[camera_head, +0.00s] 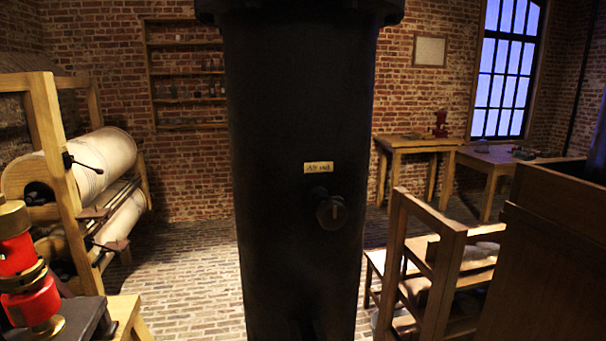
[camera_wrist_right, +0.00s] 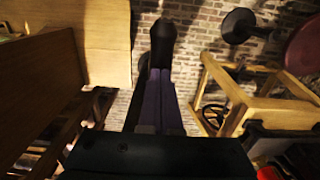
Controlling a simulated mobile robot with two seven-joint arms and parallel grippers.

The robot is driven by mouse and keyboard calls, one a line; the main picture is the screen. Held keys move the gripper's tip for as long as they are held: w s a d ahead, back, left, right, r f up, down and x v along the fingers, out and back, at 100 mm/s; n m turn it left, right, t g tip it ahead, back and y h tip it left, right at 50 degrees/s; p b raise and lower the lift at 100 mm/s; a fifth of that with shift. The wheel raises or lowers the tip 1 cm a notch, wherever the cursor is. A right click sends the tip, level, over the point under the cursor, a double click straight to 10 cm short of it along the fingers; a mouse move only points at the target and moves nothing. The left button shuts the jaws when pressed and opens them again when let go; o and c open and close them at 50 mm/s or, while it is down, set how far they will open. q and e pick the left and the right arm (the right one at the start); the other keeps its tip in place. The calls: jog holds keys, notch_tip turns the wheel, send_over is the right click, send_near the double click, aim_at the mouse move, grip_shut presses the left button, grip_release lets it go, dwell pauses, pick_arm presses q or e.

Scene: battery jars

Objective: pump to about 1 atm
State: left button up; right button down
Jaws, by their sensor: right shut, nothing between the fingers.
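A tall black cylinder (camera_head: 298,110) stands upright and fills the middle of the head view. It carries a small tan label (camera_head: 318,168), whose writing is too small to read surely. Just below the label a dark round knob or valve (camera_head: 330,211) sticks out of the cylinder. No gauge is readable in either view. My right gripper (camera_wrist_right: 160,75) shows in the right wrist view. Its fingers are shut and empty, and a dark rounded shape (camera_wrist_right: 163,42) shows at their far end. My left gripper is in neither view.
A red and brass device (camera_head: 30,285) stands at the lower left. A wooden frame with pale rollers (camera_head: 95,165) is behind it. A wooden chair-like frame (camera_head: 440,250) and a brown cabinet (camera_head: 550,260) stand at the right. Brick floor (camera_head: 190,290) is clear left of the cylinder.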

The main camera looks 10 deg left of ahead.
notch_tip(320, 180, down, 9)
jog(key=b, duration=0.6)
notch_tip(320, 180, up, 14)
jog(key=p, duration=1.5)
jog(key=shift+r+p, duration=0.2)
jog(key=shift+p, duration=0.15)
jog(key=shift+f, duration=0.2)
notch_tip(320, 180, down, 14)
jog(key=b, duration=1.2)
notch_tip(320, 180, up, 14)
jog(key=p, duration=1.4)
jog(key=shift+r+p, duration=0.25)
jog(key=shift+p, duration=0.15)
jog(key=shift+f, duration=0.25)
